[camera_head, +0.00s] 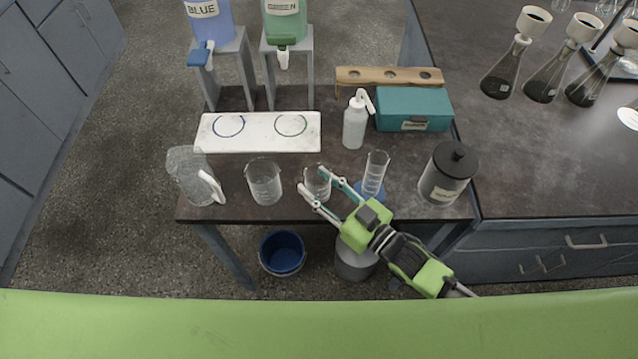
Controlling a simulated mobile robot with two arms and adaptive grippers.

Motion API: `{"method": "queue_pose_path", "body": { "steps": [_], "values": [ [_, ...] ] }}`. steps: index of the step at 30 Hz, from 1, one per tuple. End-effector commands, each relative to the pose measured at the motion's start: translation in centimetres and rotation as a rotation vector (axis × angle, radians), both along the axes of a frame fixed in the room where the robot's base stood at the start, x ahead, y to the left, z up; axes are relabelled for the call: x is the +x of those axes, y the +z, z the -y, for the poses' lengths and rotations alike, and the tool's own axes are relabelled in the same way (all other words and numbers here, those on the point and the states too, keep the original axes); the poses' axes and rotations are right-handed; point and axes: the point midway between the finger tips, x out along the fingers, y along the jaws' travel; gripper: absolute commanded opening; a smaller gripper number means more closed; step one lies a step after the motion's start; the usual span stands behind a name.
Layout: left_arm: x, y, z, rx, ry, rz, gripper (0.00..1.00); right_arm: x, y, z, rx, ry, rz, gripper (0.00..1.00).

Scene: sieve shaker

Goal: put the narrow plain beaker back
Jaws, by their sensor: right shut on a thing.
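The narrow plain beaker (318,187) is a small clear glass near the front edge of the dark table. My right gripper (312,179) reaches in from the lower right, with one finger on each side of the beaker, shut on it. The beaker looks upright; I cannot tell whether its base touches the table. A wider clear beaker (264,182) stands to its left. My left gripper is not in view.
A glass jug (192,178) stands at the left, a measuring cylinder (375,172) and dark jar (446,176) at the right. Behind are a white board (260,132) with two rings, a wash bottle (355,124), a teal box (413,105) and a wooden rack (390,77).

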Motion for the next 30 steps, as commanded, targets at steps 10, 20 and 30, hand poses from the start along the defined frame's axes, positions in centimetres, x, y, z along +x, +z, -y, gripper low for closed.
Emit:
{"method": "queue_pose_path", "body": {
  "steps": [10, 20, 30],
  "values": [
    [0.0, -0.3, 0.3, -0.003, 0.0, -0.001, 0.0, 0.0, -0.3, 0.0, -0.001, 0.0, -0.001, 0.53],
    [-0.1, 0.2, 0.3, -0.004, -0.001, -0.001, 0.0, 0.0, 0.2, 0.0, 0.0, 0.0, 0.0, 0.53],
    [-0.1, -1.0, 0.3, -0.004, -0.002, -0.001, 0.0, -4.6, -0.3, 4.5, -0.004, 0.001, -0.005, 0.53]
  ]
}}
